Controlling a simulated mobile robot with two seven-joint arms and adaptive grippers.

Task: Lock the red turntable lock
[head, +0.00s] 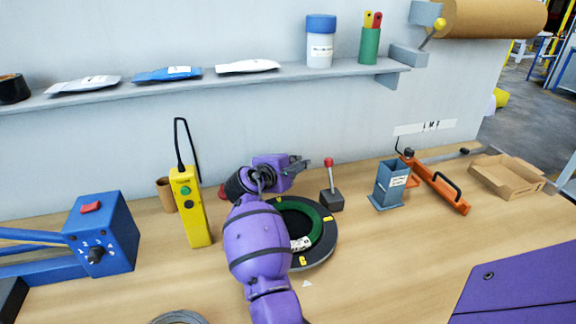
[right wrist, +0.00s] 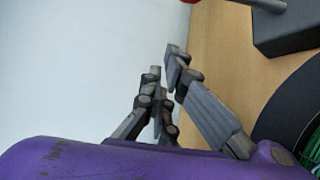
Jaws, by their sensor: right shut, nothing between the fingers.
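A lever with a red ball top (head: 329,162) stands upright on a dark grey block (head: 331,200) beside the turntable (head: 322,254). A second red piece (head: 223,190) shows partly behind my right gripper; I cannot tell which of the two is the lock. The turntable is a dark disc with yellow marks and a green coil (head: 321,219) on it. My right gripper (head: 304,164) is shut and empty, just left of the lever and apart from it. In the right wrist view its fingertips (right wrist: 164,64) are together, with the dark block (right wrist: 288,28) at the upper right. My left gripper is not in view.
A yellow pendant (head: 191,207) and a blue switch box (head: 101,234) stand left. A blue-grey holder (head: 389,186), an orange tool (head: 437,187) and a cardboard tray (head: 507,174) are right. A shelf (head: 277,75) runs above.

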